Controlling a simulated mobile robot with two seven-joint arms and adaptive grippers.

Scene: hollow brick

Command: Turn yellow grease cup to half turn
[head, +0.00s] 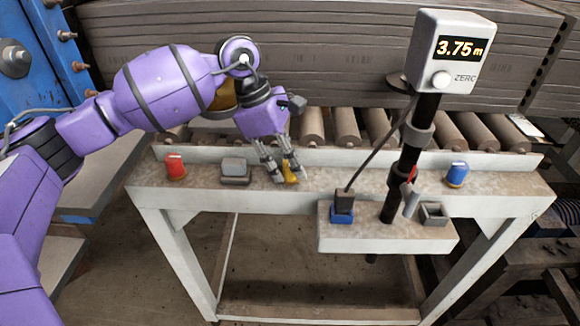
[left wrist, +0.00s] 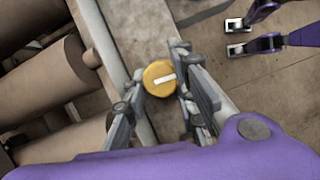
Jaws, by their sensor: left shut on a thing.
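The yellow grease cup (head: 291,173) stands on the worn top of the bench (head: 333,178), left of the gauge post. In the left wrist view the yellow cup (left wrist: 159,78) is seen from above, with a white bar mark on its cap lying nearly crosswise, its right end slightly raised. My left gripper (head: 282,176) comes down from above and is shut on the cup. In the left wrist view my left gripper (left wrist: 160,76) has one finger on each side of the cap. My right gripper (left wrist: 236,37) shows only in the left wrist view, fingers apart and empty.
A red cup (head: 175,166) and a grey block (head: 234,168) stand to the left. A blue cup (head: 457,173) stands to the right. The gauge (head: 450,55) reads 3.75 m above a front shelf (head: 380,243). Rollers (head: 347,126) run behind the bench.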

